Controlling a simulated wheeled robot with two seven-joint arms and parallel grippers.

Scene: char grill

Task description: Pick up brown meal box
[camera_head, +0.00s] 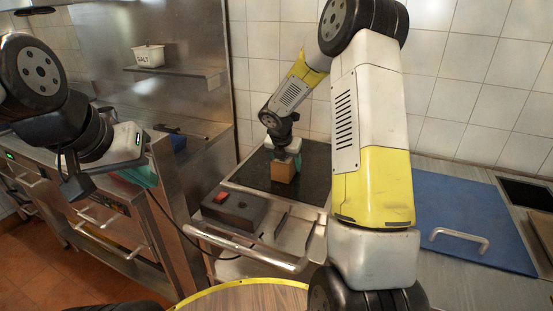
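The brown meal box (284,172) is a small cube on the dark flat griddle surface (248,171) in the middle of the head view. My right gripper (292,155) points down right at the box and overlaps its top and right side. My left gripper (144,174) hangs at the left, far from the box. A teal finger part shows there, but its opening is unclear.
A grey control unit with a red switch (234,208) and a metal handle bar (246,250) stand in front of the griddle. A blue board (465,215) lies at the right. A salt container (149,56) sits on a wall shelf. Tiled wall closes the back.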

